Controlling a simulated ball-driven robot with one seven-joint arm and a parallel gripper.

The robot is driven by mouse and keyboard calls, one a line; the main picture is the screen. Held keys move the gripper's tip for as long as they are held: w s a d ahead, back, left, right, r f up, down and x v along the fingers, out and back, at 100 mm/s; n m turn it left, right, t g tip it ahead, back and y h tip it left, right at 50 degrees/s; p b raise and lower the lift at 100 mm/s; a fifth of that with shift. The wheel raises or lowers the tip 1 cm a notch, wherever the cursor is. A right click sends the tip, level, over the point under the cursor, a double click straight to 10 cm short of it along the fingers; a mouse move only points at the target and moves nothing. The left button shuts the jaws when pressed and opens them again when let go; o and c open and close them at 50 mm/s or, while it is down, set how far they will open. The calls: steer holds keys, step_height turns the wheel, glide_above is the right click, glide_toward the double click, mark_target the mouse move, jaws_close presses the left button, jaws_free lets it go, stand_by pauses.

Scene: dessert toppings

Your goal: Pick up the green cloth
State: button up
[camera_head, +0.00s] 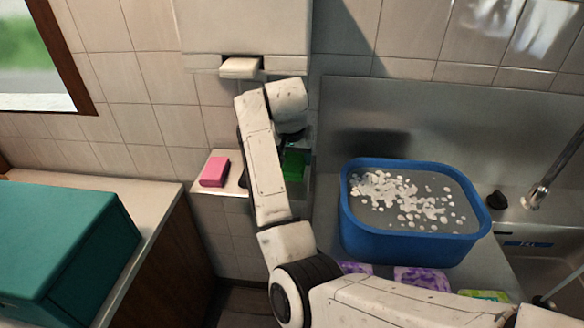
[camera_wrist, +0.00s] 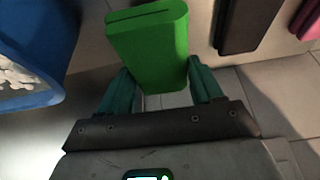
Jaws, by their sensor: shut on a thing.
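The green cloth (camera_wrist: 148,45) is a thick, block-shaped piece with a slot along its top edge. In the wrist view it sits between the two teal fingers of my gripper (camera_wrist: 160,80), which is shut on it. In the head view part of the green cloth (camera_head: 293,166) shows just right of my arm, in front of the tiled wall. My arm hides most of my gripper there. I cannot tell whether the cloth still touches the ledge.
A pink sponge (camera_head: 214,171) lies on the wall ledge (camera_head: 203,187). A dark block (camera_wrist: 246,24) is near the cloth. A blue basin (camera_head: 362,240) of water with white bits stands right, with purple sponges (camera_head: 421,279) before it. A dispenser (camera_head: 240,67) hangs above.

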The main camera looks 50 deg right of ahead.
mark_target(304, 166)
steer(key=s+r, duration=0.2)
steer(key=r, duration=0.1)
steer(key=s+r, duration=0.1)
steer(key=s, duration=0.1)
steer(key=shift+a+r+b, duration=0.25)
steer(key=shift+r+b, duration=0.05)
steer(key=shift+r, duration=0.05)
steer(key=s+a+r+p, duration=0.1)
steer(key=s+r+p, duration=0.2)
steer(key=s, duration=0.6)
steer(key=shift+a+r, duration=0.25)
steer(key=shift+r, duration=0.35)
steer(key=shift+s, duration=0.1)
